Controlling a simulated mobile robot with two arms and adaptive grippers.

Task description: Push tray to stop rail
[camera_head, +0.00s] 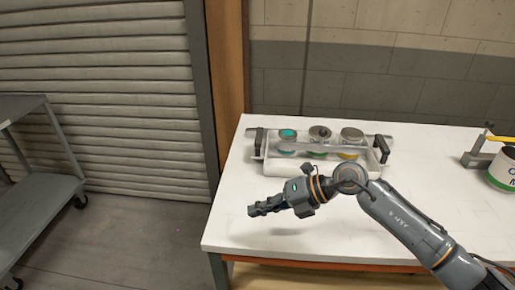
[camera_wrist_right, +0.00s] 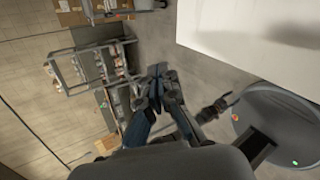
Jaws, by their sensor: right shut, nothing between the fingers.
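The white tray (camera_head: 323,172) sits on the white table with dark upright handles at both ends, the right one (camera_head: 381,149) and the left one (camera_head: 260,141). Several round containers stand in it, among them a teal-topped one (camera_head: 288,134) and a yellowish one (camera_head: 351,139). A thin grey rail (camera_head: 367,134) runs behind the tray, partly hidden; I cannot tell the gap between them. My right gripper (camera_head: 254,210) is shut and empty, raised in front of the tray, apart from it and pointing left. Its closed fingers show in the right wrist view (camera_wrist_right: 158,75). My left gripper is not in the head view.
The white table (camera_head: 232,230) is clear in front of the tray. A grey clamp-like fixture (camera_head: 477,158) and a white-and-green can (camera_head: 503,170) stand at its right. A grey cart (camera_head: 45,190) stands on the floor at the left. A wall rises behind the table.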

